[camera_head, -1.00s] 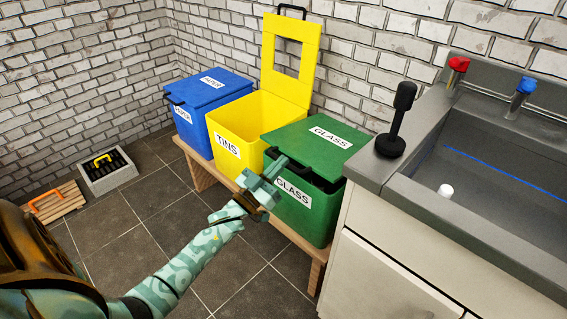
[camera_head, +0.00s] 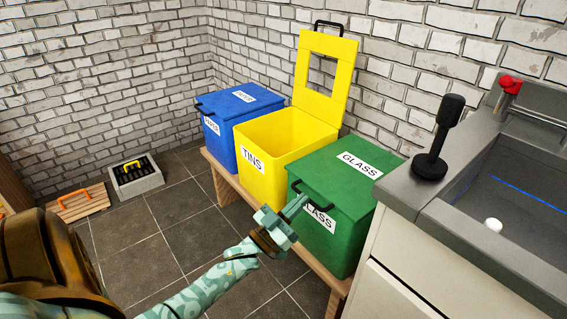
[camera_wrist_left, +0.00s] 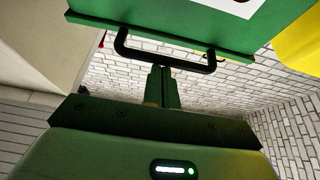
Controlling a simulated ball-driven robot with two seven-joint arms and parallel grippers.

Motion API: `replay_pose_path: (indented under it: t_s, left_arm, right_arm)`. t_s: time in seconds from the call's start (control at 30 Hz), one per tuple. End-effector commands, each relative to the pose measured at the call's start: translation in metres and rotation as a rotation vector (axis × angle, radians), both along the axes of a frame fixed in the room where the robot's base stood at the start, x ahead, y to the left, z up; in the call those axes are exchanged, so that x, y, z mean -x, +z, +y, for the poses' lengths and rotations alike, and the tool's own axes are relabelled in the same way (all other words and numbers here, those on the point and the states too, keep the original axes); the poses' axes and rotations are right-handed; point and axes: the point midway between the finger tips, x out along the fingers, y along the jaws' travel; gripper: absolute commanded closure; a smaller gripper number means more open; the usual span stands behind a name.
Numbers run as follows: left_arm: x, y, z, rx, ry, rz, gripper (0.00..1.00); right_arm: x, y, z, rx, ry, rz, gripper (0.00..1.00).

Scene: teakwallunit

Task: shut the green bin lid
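The green bin (camera_head: 346,243) stands at the right end of the row, with GLASS labels on its front and lid. Its green lid (camera_head: 330,176) lies over the top, and I see no clear gap at the rim in the head view. A black handle (camera_head: 312,194) is on the lid's front edge; it also shows in the left wrist view (camera_wrist_left: 170,60). My left gripper (camera_head: 302,200) is at the front of this handle. Its fingers are together, with tips by the handle bar and nothing seen between them. My right gripper is out of view.
The yellow bin (camera_head: 262,172) stands beside it with its lid (camera_head: 325,75) raised. The blue bin (camera_head: 222,137) is closed. All stand on a wooden bench (camera_head: 228,190). A sink counter (camera_head: 405,190) with a black stand-like object (camera_head: 440,135) is close on the right.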

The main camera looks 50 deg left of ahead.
Motion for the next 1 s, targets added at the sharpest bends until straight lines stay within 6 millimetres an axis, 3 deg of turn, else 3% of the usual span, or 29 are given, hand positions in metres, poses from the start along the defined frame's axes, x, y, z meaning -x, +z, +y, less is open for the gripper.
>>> replay_pose_path:
  t_s: [0.03,0.33,0.4,0.6,0.77,1.0]
  left_arm:
    - [0.008,-0.015,-0.001,-0.003,0.002,0.031,1.00]
    - [0.076,-0.042,0.005,-0.003,0.002,0.018,1.00]
    - [0.093,-0.049,0.007,-0.003,0.002,0.016,1.00]
    - [0.129,-0.063,0.010,-0.002,0.002,0.007,1.00]
    - [0.142,-0.066,0.011,-0.002,0.001,0.001,1.00]
    - [0.144,-0.066,0.011,-0.003,0.001,-0.002,1.00]
  right_arm:
    - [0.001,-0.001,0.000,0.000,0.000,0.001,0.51]
    - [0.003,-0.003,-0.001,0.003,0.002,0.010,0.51]
    - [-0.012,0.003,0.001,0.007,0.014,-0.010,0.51]
    - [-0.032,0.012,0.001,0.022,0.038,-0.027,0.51]
    - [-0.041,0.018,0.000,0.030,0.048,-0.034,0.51]
    - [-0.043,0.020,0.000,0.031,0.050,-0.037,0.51]
